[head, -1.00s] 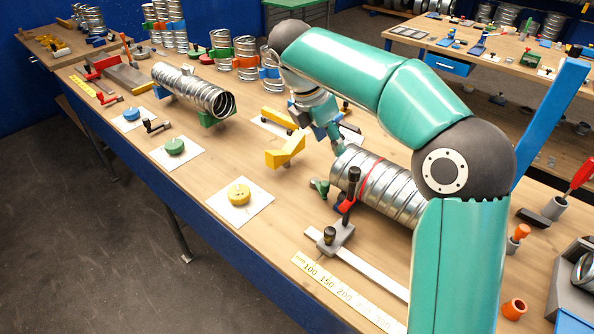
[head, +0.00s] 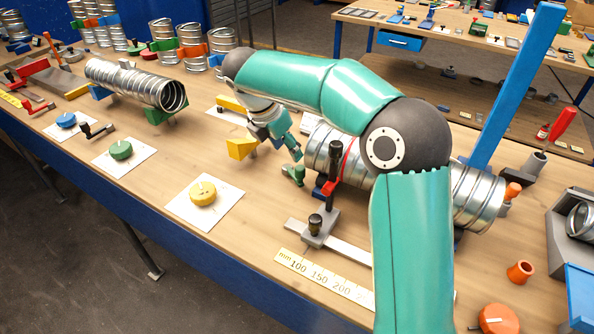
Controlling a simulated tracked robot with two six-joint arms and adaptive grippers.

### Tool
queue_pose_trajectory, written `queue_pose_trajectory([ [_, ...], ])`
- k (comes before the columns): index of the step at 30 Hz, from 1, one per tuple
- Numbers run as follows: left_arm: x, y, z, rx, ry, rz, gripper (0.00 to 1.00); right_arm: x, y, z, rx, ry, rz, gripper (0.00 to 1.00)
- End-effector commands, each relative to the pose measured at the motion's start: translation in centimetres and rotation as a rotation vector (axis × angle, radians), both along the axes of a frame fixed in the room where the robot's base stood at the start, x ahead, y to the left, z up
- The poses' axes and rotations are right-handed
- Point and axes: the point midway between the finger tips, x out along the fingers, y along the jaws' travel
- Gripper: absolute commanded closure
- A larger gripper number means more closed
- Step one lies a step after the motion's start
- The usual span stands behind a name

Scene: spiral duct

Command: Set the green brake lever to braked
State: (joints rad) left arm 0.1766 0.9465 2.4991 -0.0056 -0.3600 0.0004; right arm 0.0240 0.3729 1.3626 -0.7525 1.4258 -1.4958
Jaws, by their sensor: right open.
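My right arm hides part of the duct. My left gripper is not in view.
A yellow bracket (head: 241,148) stands left of the gripper. A red clamp with a black handle (head: 332,160) is close on the right. Yellow (head: 203,193), green (head: 121,150) and blue (head: 66,120) dials sit on white cards. A ruler (head: 322,279) lies in front.

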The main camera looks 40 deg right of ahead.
Motion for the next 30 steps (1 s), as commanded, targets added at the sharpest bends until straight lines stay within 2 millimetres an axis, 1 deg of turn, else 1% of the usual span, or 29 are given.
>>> queue_pose_trajectory([
  [1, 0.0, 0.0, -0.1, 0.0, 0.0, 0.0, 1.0, -0.1, -0.5, -1.3, 0.0, 0.005, -0.001, 0.47],
  [6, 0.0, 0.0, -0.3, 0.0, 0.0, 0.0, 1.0, -0.1, -1.9, -4.6, 0.002, 0.004, -0.002, 0.47],
  [12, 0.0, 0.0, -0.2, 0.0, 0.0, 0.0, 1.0, 0.0, -3.1, -7.7, 0.001, 0.004, 0.001, 0.47],
  [18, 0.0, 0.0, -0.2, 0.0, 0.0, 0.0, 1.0, 0.1, -3.7, -9.1, 0.001, 0.001, 0.0, 0.47],
  [28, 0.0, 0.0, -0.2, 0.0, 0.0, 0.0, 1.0, 0.1, -3.8, -9.4, 0.001, -0.001, 0.001, 0.47],
  [30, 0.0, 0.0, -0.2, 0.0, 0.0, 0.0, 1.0, 0.1, -3.8, -9.4, 0.001, -0.001, 0.001, 0.59],
])
